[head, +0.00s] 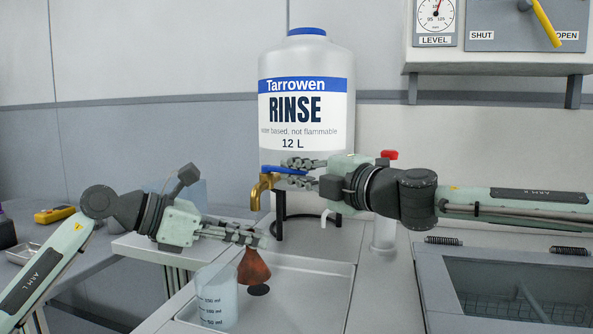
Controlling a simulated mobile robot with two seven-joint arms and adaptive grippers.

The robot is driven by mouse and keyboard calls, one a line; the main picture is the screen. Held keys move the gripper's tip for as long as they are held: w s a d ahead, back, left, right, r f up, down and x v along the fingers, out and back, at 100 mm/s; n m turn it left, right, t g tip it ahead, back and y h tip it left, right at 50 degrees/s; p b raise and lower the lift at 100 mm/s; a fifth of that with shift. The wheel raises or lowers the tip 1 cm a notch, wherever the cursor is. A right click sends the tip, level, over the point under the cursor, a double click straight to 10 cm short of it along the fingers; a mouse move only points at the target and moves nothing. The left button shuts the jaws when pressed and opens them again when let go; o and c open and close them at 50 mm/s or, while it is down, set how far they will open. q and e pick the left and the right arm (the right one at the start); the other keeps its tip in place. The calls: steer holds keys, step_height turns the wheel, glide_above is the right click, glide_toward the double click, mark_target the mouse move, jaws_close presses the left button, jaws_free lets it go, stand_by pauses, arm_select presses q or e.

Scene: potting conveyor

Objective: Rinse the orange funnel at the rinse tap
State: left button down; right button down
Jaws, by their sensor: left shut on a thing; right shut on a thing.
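The orange funnel (254,268) is held by my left gripper (262,239), which is shut on it near its upper part. The funnel hangs below the brass rinse tap (256,194), over the shallow white tray (312,308). The gripper fingers hide part of the funnel. My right gripper (290,176) is shut on the tap's blue lever (285,170), which points to the right. The tap is on the large white RINSE container (305,140). I cannot tell whether water is running from the spout.
A clear measuring beaker (216,297) stands in the tray, left of the funnel. A dark drain (259,290) lies under the funnel. A windowed grey box (515,285) is at the right. A panel with a yellow lever (546,24) hangs above right.

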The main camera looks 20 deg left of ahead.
steer(key=shift+s+a+m+t+h, duration=0.1)
steer(key=shift+s+m+t+h, duration=0.25)
steer(key=shift+m+t+h, duration=0.55)
steer(key=c, duration=1.6)
jaws_free()
steer(key=shift+c, duration=0.2)
steer(key=v, duration=1.2)
steer(key=shift+f, duration=0.15)
